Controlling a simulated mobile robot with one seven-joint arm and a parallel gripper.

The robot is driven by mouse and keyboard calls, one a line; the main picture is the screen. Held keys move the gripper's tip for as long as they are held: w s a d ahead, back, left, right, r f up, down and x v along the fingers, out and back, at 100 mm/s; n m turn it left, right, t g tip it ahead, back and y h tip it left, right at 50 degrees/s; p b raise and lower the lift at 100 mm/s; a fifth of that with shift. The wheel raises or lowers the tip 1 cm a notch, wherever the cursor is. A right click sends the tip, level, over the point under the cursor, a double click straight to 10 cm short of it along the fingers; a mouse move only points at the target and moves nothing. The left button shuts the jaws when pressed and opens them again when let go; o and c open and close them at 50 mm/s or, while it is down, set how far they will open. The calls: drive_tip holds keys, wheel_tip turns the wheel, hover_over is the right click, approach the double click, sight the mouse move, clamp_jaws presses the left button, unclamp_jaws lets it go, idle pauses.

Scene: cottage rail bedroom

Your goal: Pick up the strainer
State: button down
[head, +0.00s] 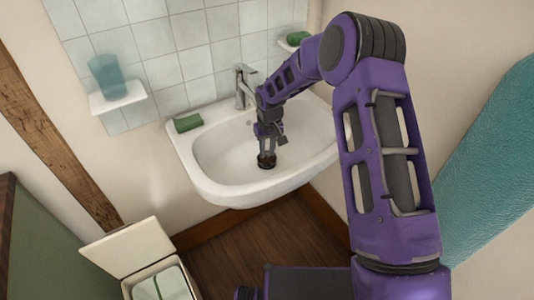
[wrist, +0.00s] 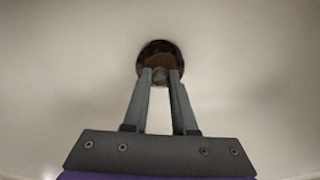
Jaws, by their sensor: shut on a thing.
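The strainer (head: 267,161) is a small, dark, round piece in the white sink basin in the head view. In the wrist view the strainer (wrist: 147,49) shows as a dark ring with a brown inside and a small grey knob at its near side. My gripper (head: 267,148) points down into the basin right over it. In the wrist view my gripper (wrist: 161,76) is shut on the strainer's knob, one finger on each side. The fingers hide part of the near rim. I cannot tell whether the strainer touches the basin floor.
The sink (head: 213,187) has raised walls around my gripper. A faucet (head: 243,86) stands behind it, and a green soap bar (head: 188,122) lies on its left rim. A shelf holds a blue cup (head: 108,76). An open white bin (head: 128,247) stands below.

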drive_tip(key=s+d, duration=0.2)
drive_tip(key=s, duration=0.1)
drive_tip(key=shift+s+d, duration=0.2)
wheel_tip(320, 180, up, 16)
drive_tip(key=p, duration=0.4)
drive_tip(key=shift+r, duration=0.2)
drive_tip(key=shift+a, duration=0.1)
